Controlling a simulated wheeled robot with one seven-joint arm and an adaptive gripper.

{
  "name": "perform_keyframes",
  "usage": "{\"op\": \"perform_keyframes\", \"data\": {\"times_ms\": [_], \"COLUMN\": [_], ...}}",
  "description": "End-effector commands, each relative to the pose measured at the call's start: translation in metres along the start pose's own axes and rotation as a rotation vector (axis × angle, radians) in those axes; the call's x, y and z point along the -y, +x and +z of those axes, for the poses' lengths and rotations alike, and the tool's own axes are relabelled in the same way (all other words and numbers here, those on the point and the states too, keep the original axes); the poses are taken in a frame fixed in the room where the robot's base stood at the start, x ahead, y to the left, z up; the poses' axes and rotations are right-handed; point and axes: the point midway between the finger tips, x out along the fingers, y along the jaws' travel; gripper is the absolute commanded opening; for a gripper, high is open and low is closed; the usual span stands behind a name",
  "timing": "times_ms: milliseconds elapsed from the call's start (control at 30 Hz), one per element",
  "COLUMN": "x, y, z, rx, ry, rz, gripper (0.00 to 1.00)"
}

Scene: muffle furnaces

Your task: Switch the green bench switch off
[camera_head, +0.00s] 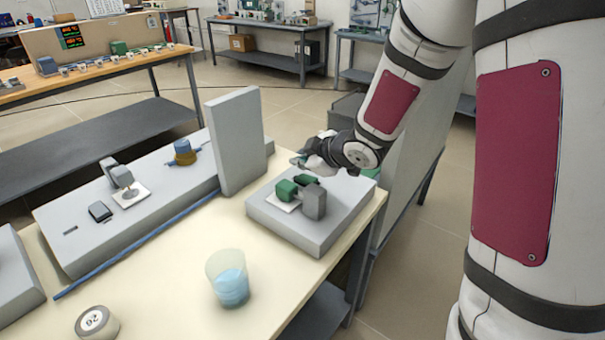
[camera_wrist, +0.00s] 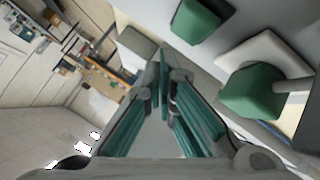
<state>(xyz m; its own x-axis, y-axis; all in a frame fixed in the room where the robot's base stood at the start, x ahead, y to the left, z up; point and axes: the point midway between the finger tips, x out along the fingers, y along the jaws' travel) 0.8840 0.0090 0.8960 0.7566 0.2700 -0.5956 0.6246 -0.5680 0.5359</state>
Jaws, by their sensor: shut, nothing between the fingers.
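A grey box (camera_head: 275,222) at the right end of the near bench carries green parts. A green block (camera_head: 287,190) sits on a white plate beside a grey block (camera_head: 314,200); the green block also shows in the wrist view (camera_wrist: 252,92), with a grey rod against it. A smaller, separate dark green piece (camera_head: 307,180), which looks like the switch, lies just behind; it appears at the top of the wrist view (camera_wrist: 196,20). Its on or off position cannot be told. My gripper (camera_wrist: 168,75) is shut and empty, above the box's back side, apart from the green parts.
A tall grey panel (camera_head: 235,140) stands left of the box. A cup of blue liquid (camera_head: 229,280) and a round weight-like piece (camera_head: 97,323) stand in front. A longer grey unit (camera_head: 150,205) with a knob and dark switch lies left.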

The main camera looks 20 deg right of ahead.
Motion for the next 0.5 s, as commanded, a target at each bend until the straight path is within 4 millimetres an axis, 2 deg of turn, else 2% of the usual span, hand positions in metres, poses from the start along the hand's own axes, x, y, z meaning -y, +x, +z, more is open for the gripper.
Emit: {"op": "perform_keyframes", "data": {"times_ms": [500], "x": [-0.021], "y": [-0.030], "z": [-0.022], "rx": [-0.001], "ry": [0.000], "rz": [0.001], "gripper": [0.00]}}
